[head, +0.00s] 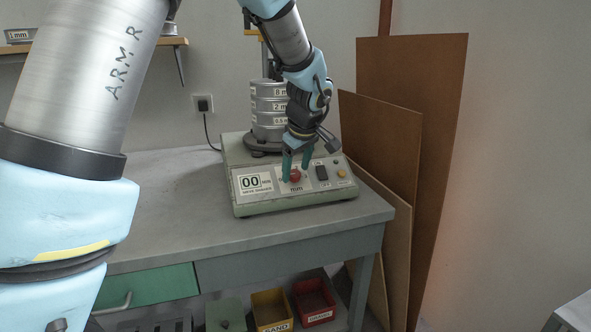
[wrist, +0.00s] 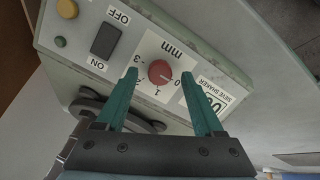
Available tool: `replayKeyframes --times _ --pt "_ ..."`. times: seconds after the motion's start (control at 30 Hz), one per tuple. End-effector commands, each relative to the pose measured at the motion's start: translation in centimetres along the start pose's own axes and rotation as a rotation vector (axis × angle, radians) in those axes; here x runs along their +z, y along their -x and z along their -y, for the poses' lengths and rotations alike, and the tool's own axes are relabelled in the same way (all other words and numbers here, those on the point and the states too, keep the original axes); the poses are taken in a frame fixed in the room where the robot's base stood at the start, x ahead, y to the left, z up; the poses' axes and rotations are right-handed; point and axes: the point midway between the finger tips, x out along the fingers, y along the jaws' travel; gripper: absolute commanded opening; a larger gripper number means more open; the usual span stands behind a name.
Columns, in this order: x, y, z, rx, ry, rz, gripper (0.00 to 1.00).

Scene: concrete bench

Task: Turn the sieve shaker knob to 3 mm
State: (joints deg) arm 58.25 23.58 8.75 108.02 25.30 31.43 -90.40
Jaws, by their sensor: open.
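The sieve shaker (head: 236,160) is a pale green machine on the bench, with a sloped front panel and a stack of round metal sieves (head: 268,106). Its red knob (head: 295,175) sits mid-panel above the "mm" label; in the wrist view the knob (wrist: 160,72) is ringed by figures including 0, 1 and 3. A small mark on the knob seems to point toward 0, but it is hard to read. My gripper (head: 296,171) is open at the panel. In the wrist view my gripper (wrist: 158,75) has one green finger on each side of the knob, with visible gaps.
Brown boards (head: 385,135) lean at the bench's right end. The bench top (head: 165,195) is clear on the left.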

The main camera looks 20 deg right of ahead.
Motion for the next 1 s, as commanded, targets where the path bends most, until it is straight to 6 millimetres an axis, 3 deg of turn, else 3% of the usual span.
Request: replayKeyframes --times 0.17,0.43,1.0 --pt "0.01 -1.12 0.00 0.000 -0.001 0.000 0.69" --pt "0.02 -1.25 0.00 0.001 -0.001 0.000 0.69" --pt "0.01 -1.21 0.01 0.001 -0.001 0.000 0.06"
